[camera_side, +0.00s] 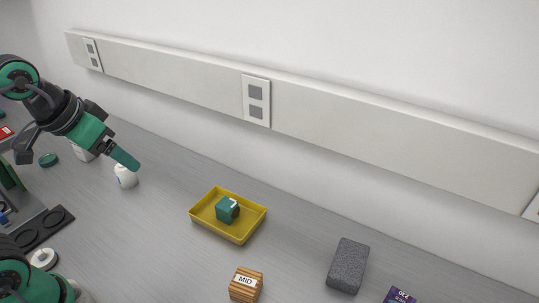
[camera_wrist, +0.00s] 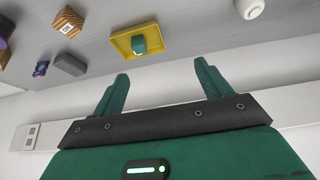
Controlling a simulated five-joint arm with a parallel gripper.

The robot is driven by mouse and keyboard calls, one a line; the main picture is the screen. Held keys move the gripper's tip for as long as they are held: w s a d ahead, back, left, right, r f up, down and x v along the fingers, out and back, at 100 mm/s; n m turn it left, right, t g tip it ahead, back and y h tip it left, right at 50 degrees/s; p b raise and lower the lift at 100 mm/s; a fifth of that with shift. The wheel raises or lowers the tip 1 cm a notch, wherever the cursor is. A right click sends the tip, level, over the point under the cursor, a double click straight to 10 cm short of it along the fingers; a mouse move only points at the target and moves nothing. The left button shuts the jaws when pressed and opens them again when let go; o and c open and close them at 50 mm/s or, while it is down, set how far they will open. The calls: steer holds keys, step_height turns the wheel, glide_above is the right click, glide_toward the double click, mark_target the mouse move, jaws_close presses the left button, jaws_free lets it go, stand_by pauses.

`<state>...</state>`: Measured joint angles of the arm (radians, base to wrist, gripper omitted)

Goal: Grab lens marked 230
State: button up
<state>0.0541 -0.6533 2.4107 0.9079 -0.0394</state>
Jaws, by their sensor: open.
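I cannot make out any lens marked 230 in either view; no such number is legible. A dark tray (camera_side: 58,217) with round recesses lies at the left of the side view, partly hidden by my arm. A white round disc (camera_side: 43,258) lies just below it; I cannot tell whether it is a lens. My gripper (camera_side: 126,160) is at the upper left, above the bench, near a white rounded bottle-like thing (camera_side: 126,178). In the wrist view my gripper (camera_wrist: 162,71) has its two green fingers wide apart with nothing between them.
A yellow tray (camera_side: 195,214) holds a green block (camera_side: 227,210). The bench centre is largely clear.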

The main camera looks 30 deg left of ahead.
steer(key=w+d+r+g+h, duration=0.1)
steer(key=w+d+r, duration=0.2)
steer(key=w+d, duration=0.75)
steer(key=m+g, duration=0.3)
glide_above(401, 294)
steer(key=a, duration=0.1)
step_height(401, 294, down, 19)
steer(key=shift+h, duration=0.4)
steer(key=shift+s+x, duration=0.15)
steer(key=shift+x, duration=1.7)
steer(key=shift+s+x, duration=0.2)
steer(key=shift+x, duration=1.65)
steer(key=shift+f, duration=0.1)
steer(key=c, duration=1.3)
